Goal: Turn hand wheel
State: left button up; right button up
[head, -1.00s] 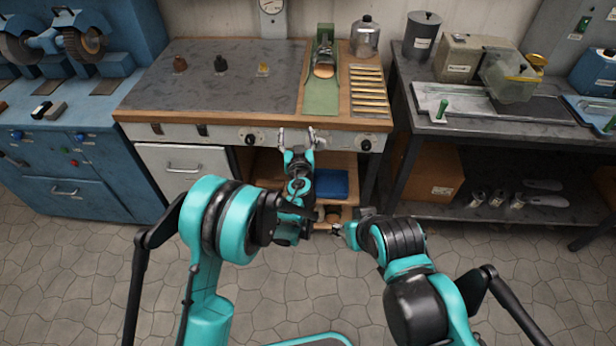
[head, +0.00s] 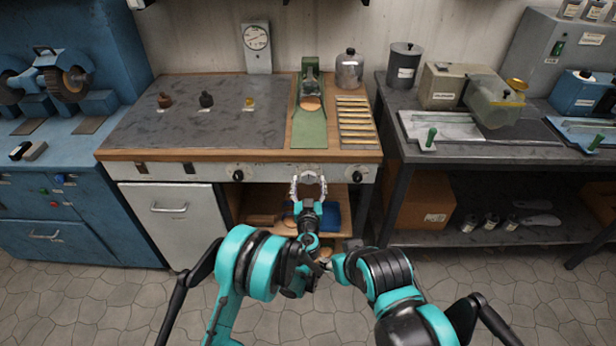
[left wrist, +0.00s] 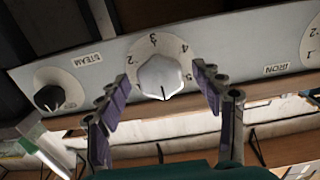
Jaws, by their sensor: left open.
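A pale, faceted round knob (left wrist: 160,78) sits on a numbered dial on the grey front panel (left wrist: 110,75) in the left wrist view. In the head view my left gripper (head: 308,180) is at the bench's front panel, largely covering the knob. My right gripper (head: 328,264) is low beside the left arm, its jaws too small and covered to judge.
A black knob (left wrist: 48,97) marked STEAM is left of the pale knob in the wrist view; an IRON label (left wrist: 282,69) is right. An open shelf with a blue bin (head: 331,215) lies below the panel.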

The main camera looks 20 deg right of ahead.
pick_arm(q)
jog(key=shift+s+r, duration=0.1)
jog(key=shift+r, duration=0.05)
jog(key=shift+c, duration=1)
jog(key=c, duration=1)
jog(key=shift+o, duration=0.2)
jog(key=shift+m, duration=0.3)
